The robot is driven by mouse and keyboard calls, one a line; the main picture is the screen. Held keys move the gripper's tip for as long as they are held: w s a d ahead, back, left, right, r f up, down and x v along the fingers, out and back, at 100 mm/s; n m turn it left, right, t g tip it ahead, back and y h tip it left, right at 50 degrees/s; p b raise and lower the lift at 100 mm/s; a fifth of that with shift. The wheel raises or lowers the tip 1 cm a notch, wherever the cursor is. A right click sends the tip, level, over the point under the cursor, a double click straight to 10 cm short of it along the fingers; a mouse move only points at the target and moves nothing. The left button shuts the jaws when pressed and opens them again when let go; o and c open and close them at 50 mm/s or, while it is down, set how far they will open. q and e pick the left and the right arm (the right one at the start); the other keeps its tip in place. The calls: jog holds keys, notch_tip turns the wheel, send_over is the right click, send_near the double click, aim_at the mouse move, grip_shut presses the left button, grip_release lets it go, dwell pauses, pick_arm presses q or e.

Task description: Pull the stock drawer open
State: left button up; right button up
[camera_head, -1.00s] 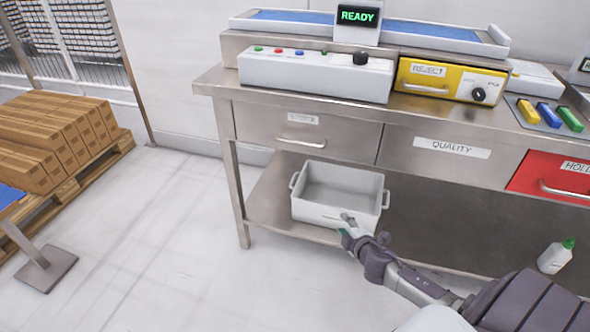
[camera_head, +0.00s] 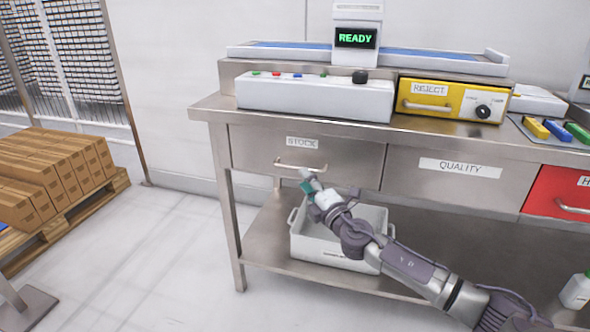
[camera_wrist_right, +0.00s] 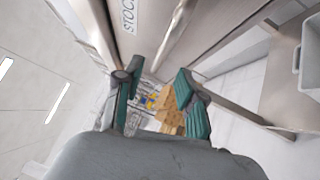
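The stock drawer (camera_head: 255,152) is a steel front under the bench top with a STOCK label. It looks shut, flush with the bench front. Its bar handle (camera_head: 296,166) is at the middle of the front. My right gripper (camera_head: 307,182) is just below and in front of the handle's right part. In the right wrist view its two green-padded fingers (camera_wrist_right: 158,98) are apart with nothing between them. The drawer front (camera_wrist_right: 150,32) and the handle (camera_wrist_right: 180,30) lie ahead of the fingertips there. Contact with the handle cannot be told. My left gripper is not in view.
A white bin (camera_head: 310,246) stands on the lower shelf (camera_head: 262,232) behind my right arm. A control box (camera_head: 315,97) and a yellow REJECT unit (camera_head: 450,98) sit on the bench. A red drawer (camera_head: 562,195) is at right. Boxes on a pallet (camera_head: 62,222) stand left.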

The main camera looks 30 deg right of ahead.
aim_at(295, 168)
jog(key=w, duration=0.6)
jog(key=shift+w+d+r, duration=0.2)
jog(key=shift+w+r, duration=0.05)
jog(key=shift+r, duration=0.15)
grip_shut()
